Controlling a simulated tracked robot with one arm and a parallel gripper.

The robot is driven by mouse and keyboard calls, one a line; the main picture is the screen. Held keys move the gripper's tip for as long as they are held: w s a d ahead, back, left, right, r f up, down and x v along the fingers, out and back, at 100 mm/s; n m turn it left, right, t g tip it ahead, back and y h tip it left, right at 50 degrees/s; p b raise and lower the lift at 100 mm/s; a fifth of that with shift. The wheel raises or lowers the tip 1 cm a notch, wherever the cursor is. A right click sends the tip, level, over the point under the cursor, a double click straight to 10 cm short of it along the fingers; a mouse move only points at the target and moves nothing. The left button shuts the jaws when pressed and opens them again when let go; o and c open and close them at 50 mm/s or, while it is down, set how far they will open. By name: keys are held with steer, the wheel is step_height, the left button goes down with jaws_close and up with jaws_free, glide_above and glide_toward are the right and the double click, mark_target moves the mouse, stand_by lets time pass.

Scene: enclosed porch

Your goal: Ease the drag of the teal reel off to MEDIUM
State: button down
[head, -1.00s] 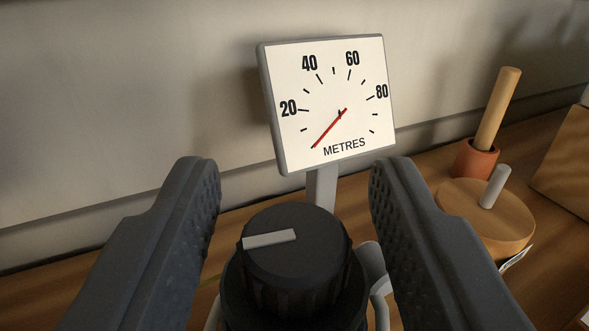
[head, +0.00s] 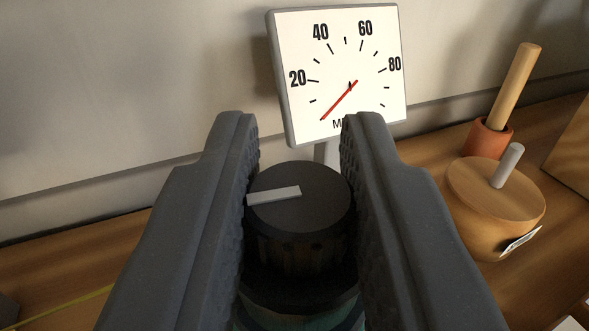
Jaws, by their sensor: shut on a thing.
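The drag knob (head: 310,215) is black with ribbed sides, and a pale grey pointer bar (head: 273,195) on its top points left. My gripper (head: 303,135) is shut on this knob, one finger on each side. A strip of the teal reel (head: 300,320) shows below the knob; the rest is hidden by the knob and fingers. I see no MEDIUM mark. Behind stands a white dial (head: 345,60) marked in metres, its red needle (head: 338,101) pointing to the lower left, below 20. My right finger covers part of its lettering.
A wooden spool (head: 490,205) with a grey peg stands on the wooden bench at right. Behind it an orange cup (head: 487,138) holds a wooden rod (head: 515,85). A wooden block is at the far right edge. The wall is close behind the dial.

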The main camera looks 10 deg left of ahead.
steer(key=shift+d+r+n+g+y+p, duration=0.2)
steer(key=shift+n+y+p, duration=0.7)
steer(key=shift+p, duration=3.7)
steer(key=n+g+y+p, duration=0.1)
steer(key=y+p, duration=0.1)
steer(key=p, duration=0.5)
steer(key=shift+a+y, duration=0.1)
steer(key=shift+y, duration=0.2)
steer(key=n+g+y+p, duration=0.1)
steer(key=p, duration=0.1)
steer(key=shift+p, duration=0.4)
steer(key=n+g+y+p, duration=0.1)
steer(key=y+p, duration=0.1)
steer(key=p, duration=0.1)
steer(key=shift+n+p, duration=0.3)
steer(key=shift+p, duration=0.05)
steer(key=n+g+y+p, duration=0.1)
steer(key=g+y+p, duration=0.1)
steer(key=p, duration=0.1)
steer(key=shift+n, duration=0.4)
steer(key=shift+f+g+y+p, duration=0.15)
steer(key=shift+g+y+p, duration=0.2)
steer(key=shift+p, duration=0.25)
steer(key=shift+a, duration=0.1)
steer(key=c, duration=1.3)
jaws_free()
steer(key=shift+o, duration=0.2)
